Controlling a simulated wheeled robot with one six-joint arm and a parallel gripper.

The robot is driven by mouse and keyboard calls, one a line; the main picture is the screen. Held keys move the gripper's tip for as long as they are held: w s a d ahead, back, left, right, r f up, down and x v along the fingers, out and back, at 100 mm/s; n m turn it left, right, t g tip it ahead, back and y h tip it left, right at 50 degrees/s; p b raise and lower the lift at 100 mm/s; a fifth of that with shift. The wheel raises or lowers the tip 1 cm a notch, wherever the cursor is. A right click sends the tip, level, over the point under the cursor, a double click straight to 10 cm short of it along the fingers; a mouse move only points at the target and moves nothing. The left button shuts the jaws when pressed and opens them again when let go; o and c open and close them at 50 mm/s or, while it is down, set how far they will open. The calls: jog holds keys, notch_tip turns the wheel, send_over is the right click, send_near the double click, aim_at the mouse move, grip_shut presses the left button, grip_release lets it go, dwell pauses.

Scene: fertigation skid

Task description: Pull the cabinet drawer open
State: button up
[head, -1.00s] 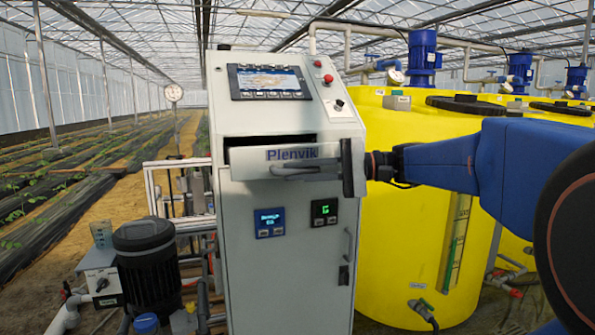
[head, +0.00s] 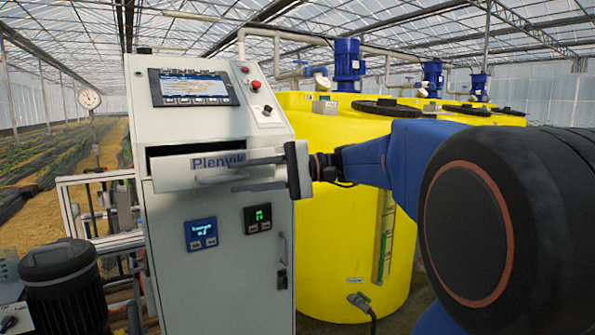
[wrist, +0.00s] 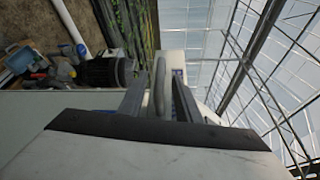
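The drawer (head: 165,174) of the grey cabinet (head: 225,225) stands partly out. Its white front carries "Plenvik" lettering, and a dark opening shows above it. The pale bar handle (head: 212,179) is on the drawer front. My gripper (head: 242,174) is in front of the drawer from the right, its two fingers spread one above the other. In the wrist view the handle (wrist: 160,85) lies between the fingers, with narrow gaps beside it. The fingers look open around the handle, not closed on it.
A screen (head: 192,87) and red button (head: 256,85) sit on the cabinet top. Below the drawer are two small displays and a door handle (head: 283,250). Yellow tanks (head: 345,220) stand close on the right. A black motor (head: 65,285) stands at lower left.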

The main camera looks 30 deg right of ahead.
jog(key=v, duration=1.3)
jog(key=shift+d, duration=0.2)
jog(key=shift+a, duration=0.1)
jog(key=s+a+f+g+h, duration=0.2)
jog(key=s+a+f+h, duration=0.15)
jog(key=a+f, duration=0.45)
jog(key=s+a+f+g+h, duration=0.1)
jog(key=s+a+f+h, duration=0.3)
jog(key=f, duration=0.6)
jog(key=s+d+f+n+h, duration=0.1)
jog(key=s+f+n+h, duration=0.2)
jog(key=f, duration=0.4)
jog(key=s+d+f+n+t+h, duration=0.1)
jog(key=s+f+n+h, duration=0.2)
jog(key=s+f+h, duration=0.2)
jog(key=shift+s+d+f+n, duration=0.35)
jog(key=shift+s+f, duration=0.6)
jog(key=shift+f, duration=0.9)
